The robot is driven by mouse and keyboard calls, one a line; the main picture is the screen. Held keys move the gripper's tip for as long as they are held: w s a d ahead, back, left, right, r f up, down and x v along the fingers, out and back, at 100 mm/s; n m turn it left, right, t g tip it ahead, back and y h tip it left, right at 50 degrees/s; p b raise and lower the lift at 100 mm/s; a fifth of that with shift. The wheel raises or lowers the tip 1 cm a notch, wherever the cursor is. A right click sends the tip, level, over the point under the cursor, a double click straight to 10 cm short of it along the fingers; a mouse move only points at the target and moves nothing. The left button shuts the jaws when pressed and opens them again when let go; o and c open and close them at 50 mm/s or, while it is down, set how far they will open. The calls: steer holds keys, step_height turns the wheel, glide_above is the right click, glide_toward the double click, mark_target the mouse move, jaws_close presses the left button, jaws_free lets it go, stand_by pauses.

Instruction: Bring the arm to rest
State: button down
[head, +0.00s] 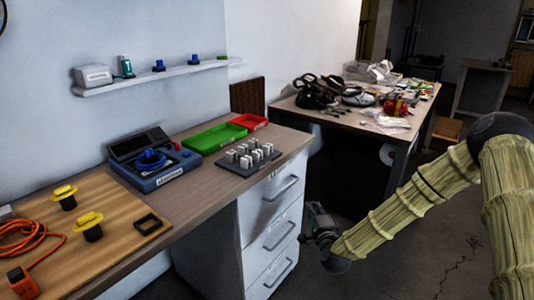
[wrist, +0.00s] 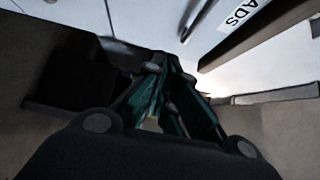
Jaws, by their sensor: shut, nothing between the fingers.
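My arm, in a ribbed yellow-green sleeve, reaches from the right side of the head view down to my gripper (head: 318,228). The gripper is beside the white drawer cabinet (head: 268,215), to its right, below the worktop level. In the wrist view my gripper (wrist: 158,112) is shut, with its dark and green fingers close together and nothing visible between them. Drawer fronts with handles and a label appear close behind the fingers. Whether the gripper touches the cabinet cannot be told.
The worktop (head: 200,192) holds a blue case (head: 165,180), a green tray (head: 215,138), a red tray (head: 249,122), a dark rack (head: 262,163) with several pale blocks, and yellow-capped items. A cluttered table (head: 350,122) stands behind. The floor (head: 400,265) right of the cabinet is clear.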

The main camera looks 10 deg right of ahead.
steer(key=s+a+f+n+g+y, duration=0.1)
steer(key=s+a+f+n+g, duration=0.25)
steer(key=s+f, duration=0.3)
steer(key=s+a+f+n+g+y, duration=0.25)
steer(key=s+a+f, duration=0.2)
steer(key=f, duration=0.35)
steer(key=s+a+f+n+g, duration=0.1)
steer(key=s+f+n+g, duration=0.1)
steer(key=s+f, duration=0.35)
steer(key=s+f+n+g+h, duration=0.1)
steer(key=s+f+n+g, duration=0.15)
steer(key=s, duration=0.55)
steer(key=s+a+f+n+g, duration=0.1)
steer(key=s+f+n+g, duration=0.1)
steer(key=s+f, duration=0.35)
steer(key=s+d+n+g+h, duration=0.1)
steer(key=s+d+n+g, duration=0.15)
steer(key=s, duration=0.75)
steer(key=s+d+n+g+h, duration=0.1)
steer(key=s+d+n+g, duration=0.15)
steer(key=s, duration=0.85)
step_height(320, 180, up, 15)
steer(key=p, duration=1.5)
steer(key=shift+a, duration=0.3)
